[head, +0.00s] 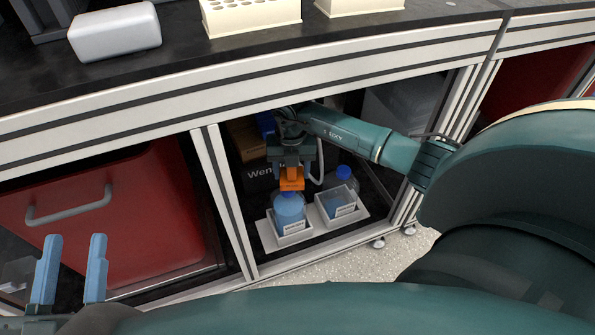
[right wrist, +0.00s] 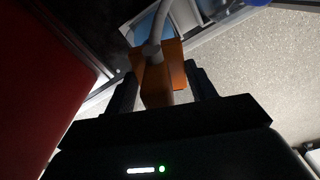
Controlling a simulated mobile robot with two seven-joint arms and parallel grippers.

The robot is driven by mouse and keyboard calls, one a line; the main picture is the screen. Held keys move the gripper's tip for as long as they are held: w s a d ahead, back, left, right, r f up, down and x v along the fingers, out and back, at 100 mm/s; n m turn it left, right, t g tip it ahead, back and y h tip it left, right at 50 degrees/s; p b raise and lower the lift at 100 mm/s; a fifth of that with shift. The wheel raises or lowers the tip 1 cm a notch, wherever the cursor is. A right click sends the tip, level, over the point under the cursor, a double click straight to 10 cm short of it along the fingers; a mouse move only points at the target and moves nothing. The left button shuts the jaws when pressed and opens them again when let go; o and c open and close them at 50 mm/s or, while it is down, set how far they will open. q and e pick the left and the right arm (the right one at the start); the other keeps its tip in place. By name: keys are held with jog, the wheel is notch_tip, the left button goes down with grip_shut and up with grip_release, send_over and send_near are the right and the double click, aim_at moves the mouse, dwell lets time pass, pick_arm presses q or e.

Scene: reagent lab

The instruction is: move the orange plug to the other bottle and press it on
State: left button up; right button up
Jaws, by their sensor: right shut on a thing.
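The orange plug (head: 291,182) is held by my right gripper (head: 290,168) inside the open cabinet bay under the bench. The right wrist view also shows the orange plug (right wrist: 157,85) between the fingers, with a grey tube running from it. Right below the plug in the head view is a bottle with blue liquid (head: 288,208), upright in the left bin. I cannot tell whether the plug touches its neck. Another bottle with a blue cap (head: 345,173) shows at the right bin, partly hidden. My left gripper (head: 72,268) is open and empty at lower left.
The bottles' white tray (head: 267,238) is on the bay floor. A cabinet post (head: 222,200) stands left of it, and a red drawer front (head: 100,220) beyond that. The bench edge (head: 250,75) overhangs the bay. Boxes (head: 258,176) stand behind the gripper.

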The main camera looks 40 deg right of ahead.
aim_at(287, 178)
jog(key=shift+w+a+r, duration=0.1)
jog(key=shift+w+a, duration=0.25)
jog(key=shift+w, duration=0.05)
jog(key=shift+f+b, duration=0.55)
jog(key=shift+b, duration=0.05)
jog(key=shift+f, duration=0.2)
jog(key=shift+f+b, duration=0.3)
jog(key=shift+b, duration=0.2)
pick_arm(q)
jog(key=r+h, duration=0.1)
jog(key=r+m, duration=0.1)
jog(key=a+r+m+t+h, duration=0.1)
jog(key=shift+w+h, duration=0.3)
jog(key=shift+w, duration=0.05)
jog(key=shift+r, duration=0.2)
jog(key=shift+f, duration=0.2)
pick_arm(e)
jog(key=shift+f, duration=0.55)
pick_arm(q)
jog(key=shift+f, duration=0.15)
pick_arm(e)
jog(key=shift+f, duration=0.45)
